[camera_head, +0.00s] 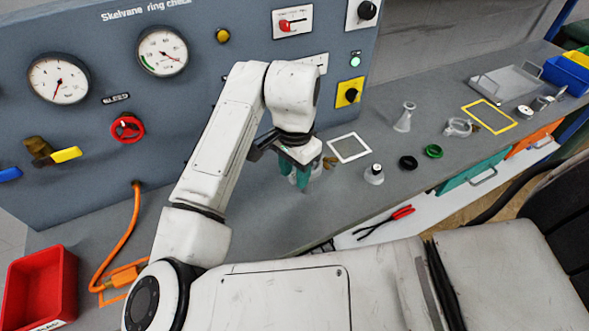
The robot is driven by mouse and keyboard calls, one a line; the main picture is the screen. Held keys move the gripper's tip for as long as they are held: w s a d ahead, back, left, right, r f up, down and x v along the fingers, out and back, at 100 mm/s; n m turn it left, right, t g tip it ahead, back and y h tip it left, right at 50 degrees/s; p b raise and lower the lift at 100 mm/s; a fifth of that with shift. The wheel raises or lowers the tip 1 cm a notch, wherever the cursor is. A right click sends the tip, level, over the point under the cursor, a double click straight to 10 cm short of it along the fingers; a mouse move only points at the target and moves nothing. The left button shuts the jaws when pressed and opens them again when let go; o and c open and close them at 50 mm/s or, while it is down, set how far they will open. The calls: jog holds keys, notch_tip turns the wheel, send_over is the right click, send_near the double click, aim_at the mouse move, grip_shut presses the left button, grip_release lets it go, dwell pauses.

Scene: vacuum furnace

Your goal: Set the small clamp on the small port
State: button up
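My gripper (299,180) hangs over the grey bench at the middle of the view, its teal fingertips pointing down. The fingers look close together, but the view does not show whether anything is between them. A small brass-coloured piece (329,162) shows just right of the gripper, beside a white square outline (349,147); it may be part of the small clamp, mostly hidden. A grey ring-shaped clamp (459,127) lies farther right, by a yellow outline (490,118). I cannot identify the small port for certain; my arm covers part of the panel.
A metal flanged fitting (374,175), a conical metal piece (404,118), a black ring (408,162) and a green ring (433,151) stand right of my gripper. Red-handled pliers (386,221) lie at the front. A red bin (38,287) is at left. The gauge panel (90,120) rises behind.

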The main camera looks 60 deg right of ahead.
jog(key=shift+o, duration=0.6)
notch_tip(320, 180, up, 11)
jog(key=shift+f, duration=0.2)
dwell(0.6)
